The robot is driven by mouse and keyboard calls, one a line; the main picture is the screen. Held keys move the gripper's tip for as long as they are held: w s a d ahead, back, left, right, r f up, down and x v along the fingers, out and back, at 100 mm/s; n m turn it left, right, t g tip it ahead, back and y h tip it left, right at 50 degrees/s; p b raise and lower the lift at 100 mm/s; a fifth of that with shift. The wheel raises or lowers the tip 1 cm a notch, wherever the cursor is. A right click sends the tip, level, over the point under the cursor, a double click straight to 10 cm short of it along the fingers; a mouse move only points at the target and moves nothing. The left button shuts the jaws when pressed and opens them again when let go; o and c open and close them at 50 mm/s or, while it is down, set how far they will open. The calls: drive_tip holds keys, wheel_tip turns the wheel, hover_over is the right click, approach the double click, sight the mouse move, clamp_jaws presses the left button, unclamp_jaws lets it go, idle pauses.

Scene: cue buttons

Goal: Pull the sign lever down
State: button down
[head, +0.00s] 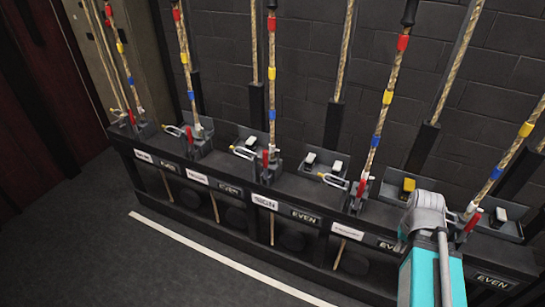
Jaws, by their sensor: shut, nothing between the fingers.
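The white SIGN label (265,202) is on the front of a long black rail in the head view. Just above it, a short red lever (265,159) stands upright against a rope with red, blue and yellow bands. A pale metal loop lies to the lever's left. The lever's lower end is too small to make out. My arm reaches in from the lower right, well to the right of the SIGN lever and apart from it. My gripper's fingers do not show.
Similar red levers (361,187) and ropes stand in a row on both sides. EVEN plates (303,215) sit along the rail front. A yellow block (408,185) is on the rail to the right. Dark floor with a white line (215,252) lies clear in front.

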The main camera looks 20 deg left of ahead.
drive_tip(key=m+t+y+b, duration=0.75)
drive_tip(key=y+b, duration=0.75)
drive_tip(key=b, duration=0.8)
approach(266, 165)
wheel_tip(266, 165, up, 2)
drive_tip(key=w+d+n+t, duration=0.1)
drive_tip(key=n+t, duration=0.1)
drive_tip(key=shift+w+a+r+m+b, duration=0.1)
drive_tip(key=shift+w+r+m+b, duration=0.1)
drive_tip(key=shift+w+m+b, duration=0.2)
drive_tip(key=x, duration=1)
drive_tip(key=shift+r, duration=0.1)
